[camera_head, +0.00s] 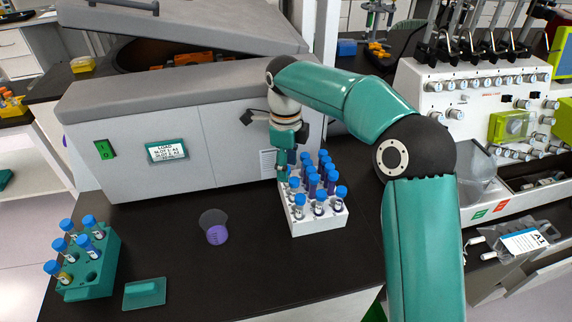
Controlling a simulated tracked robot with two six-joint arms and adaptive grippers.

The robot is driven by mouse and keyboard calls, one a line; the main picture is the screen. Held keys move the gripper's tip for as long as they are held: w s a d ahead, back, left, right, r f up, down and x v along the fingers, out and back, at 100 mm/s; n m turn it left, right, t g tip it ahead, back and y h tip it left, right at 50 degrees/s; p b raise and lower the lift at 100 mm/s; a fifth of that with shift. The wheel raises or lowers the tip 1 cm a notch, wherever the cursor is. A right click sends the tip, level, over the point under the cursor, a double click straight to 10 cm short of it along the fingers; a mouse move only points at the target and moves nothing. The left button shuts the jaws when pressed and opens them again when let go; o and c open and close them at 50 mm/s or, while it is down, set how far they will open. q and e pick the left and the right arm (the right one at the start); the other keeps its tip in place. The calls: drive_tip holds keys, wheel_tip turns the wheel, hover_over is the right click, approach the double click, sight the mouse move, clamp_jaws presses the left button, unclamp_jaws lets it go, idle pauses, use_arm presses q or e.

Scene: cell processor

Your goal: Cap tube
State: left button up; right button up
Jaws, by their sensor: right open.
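A white rack (318,222) on the dark bench holds several blue-capped tubes (319,197) standing upright in rows. My right gripper (281,172) hangs over the rack's back left corner, pointing down. Its fingertips are small and partly hidden by the gripper body and the tubes, and I cannot see a cap or tube between them. A teal rack (95,284) at the front left holds several more blue-capped tubes (88,221), with some empty holes. My left gripper is not in view.
A clear cup with purple contents (215,228) stands left of the white rack. A small teal block (145,293) lies at the front. A grey centrifuge-like machine (226,150) stands behind, its lid raised. A white processor (490,100) with knobs is at right. The front middle bench is clear.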

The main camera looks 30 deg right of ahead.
wheel_tip(320, 180, up, 7)
drive_tip(key=shift+w+d+r, duration=0.15)
drive_tip(key=shift+w+r, duration=0.15)
drive_tip(key=shift+r, duration=0.1)
drive_tip(key=shift+a, duration=0.2)
drive_tip(key=shift+s, duration=0.2)
drive_tip(key=shift+c, duration=0.6)
